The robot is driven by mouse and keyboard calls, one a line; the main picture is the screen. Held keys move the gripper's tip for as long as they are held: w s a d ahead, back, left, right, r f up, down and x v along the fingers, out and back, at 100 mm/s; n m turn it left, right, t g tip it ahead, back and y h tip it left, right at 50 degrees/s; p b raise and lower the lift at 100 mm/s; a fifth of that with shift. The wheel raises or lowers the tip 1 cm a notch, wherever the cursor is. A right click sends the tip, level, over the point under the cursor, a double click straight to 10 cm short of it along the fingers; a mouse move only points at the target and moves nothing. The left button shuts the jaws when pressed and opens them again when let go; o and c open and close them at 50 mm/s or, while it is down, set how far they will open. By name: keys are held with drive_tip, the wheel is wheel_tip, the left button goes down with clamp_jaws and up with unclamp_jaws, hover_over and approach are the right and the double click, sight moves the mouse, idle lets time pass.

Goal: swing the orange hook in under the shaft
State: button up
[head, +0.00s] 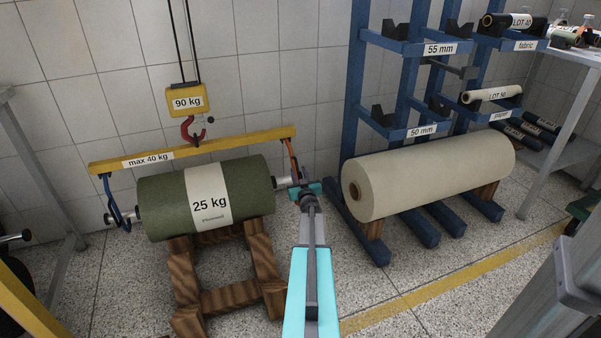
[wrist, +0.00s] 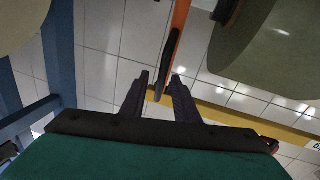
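The orange hook (head: 291,156) hangs from the right end of the yellow beam (head: 225,142). Its lower end is hidden behind my gripper in the head view. My gripper (head: 303,188) is beside the right shaft end (head: 283,183) of the green 25 kg roll (head: 245,187). In the wrist view, the orange hook (wrist: 179,22) comes down with a dark strip along it, whose lower tip lies between my fingers (wrist: 161,82). The fingers stand apart, with gaps beside the strip. The blue hook (head: 110,200) is at the left shaft end (head: 125,217).
The green roll rests on a wooden cradle (head: 228,300). A red crane hook (head: 190,130) under the 90 kg block (head: 186,99) is at the beam's middle. A cream roll (head: 430,175) lies to the right by the blue rack (head: 355,90). Floor shows between the rolls.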

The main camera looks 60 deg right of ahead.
drive_tip(key=shift+w+d, duration=0.4)
drive_tip(key=shift+w, duration=0.05)
